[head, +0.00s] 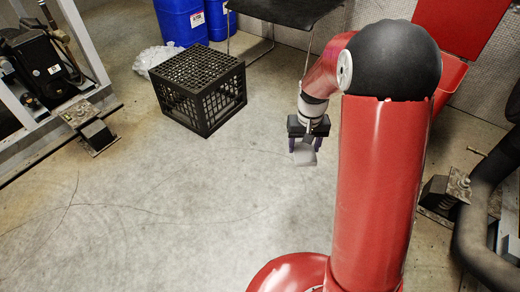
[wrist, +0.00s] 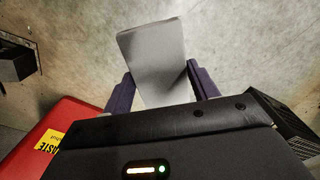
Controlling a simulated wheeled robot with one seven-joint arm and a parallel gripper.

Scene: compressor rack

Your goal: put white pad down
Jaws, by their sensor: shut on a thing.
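The white pad (wrist: 155,65) is a pale, flat, rounded-corner piece held between the two purple fingers of my gripper (wrist: 162,90) in the wrist view. In the head view the pad (head: 305,156) hangs below my gripper (head: 305,146), over the concrete floor. My gripper is shut on it. The pad's near end is hidden behind the gripper body in the wrist view. Its exact height above the floor is hard to tell.
A black crate (head: 198,90) stands upside down or closed-side up on the floor to the left. Blue drums (head: 182,20) and a dark table (head: 285,10) are behind it. A metal-framed machine (head: 45,70) is at far left. The concrete floor (head: 150,220) in front is clear.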

